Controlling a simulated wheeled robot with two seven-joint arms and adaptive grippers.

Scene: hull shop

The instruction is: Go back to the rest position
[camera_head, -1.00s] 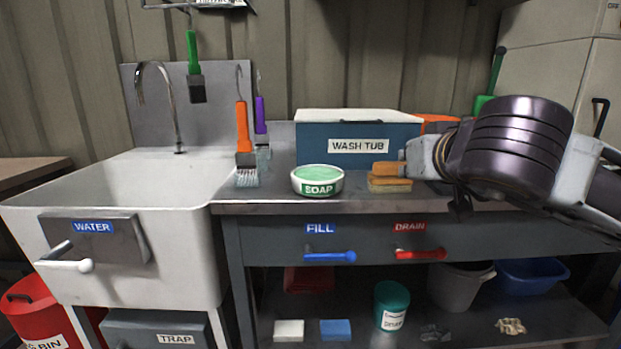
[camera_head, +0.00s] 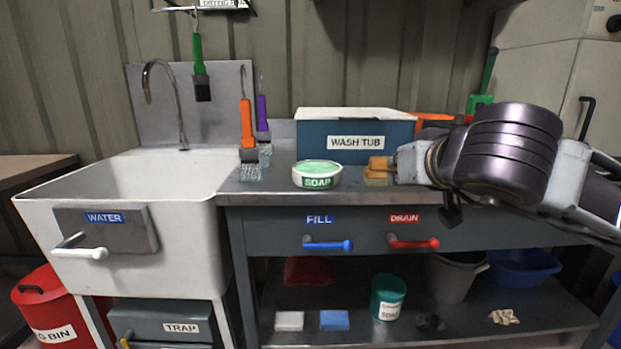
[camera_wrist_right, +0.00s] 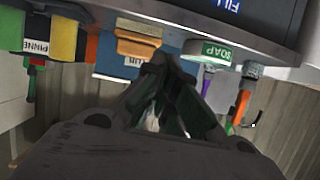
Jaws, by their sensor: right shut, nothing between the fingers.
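My right arm comes in from the right in the head view, with its dark purple wrist (camera_head: 505,150) in front of the counter's right part. Its fingers are mostly hidden by the wrist there. The right wrist view shows the right gripper (camera_wrist_right: 166,65) with its dark fingers together and nothing between them. In that view the fingers overlap the wash tub (camera_head: 355,142) and point towards the counter edge. My left gripper is not in view.
The sink (camera_head: 130,240) stands left. Blue (camera_head: 328,244) and red (camera_head: 414,243) handles stick out below the counter edge.

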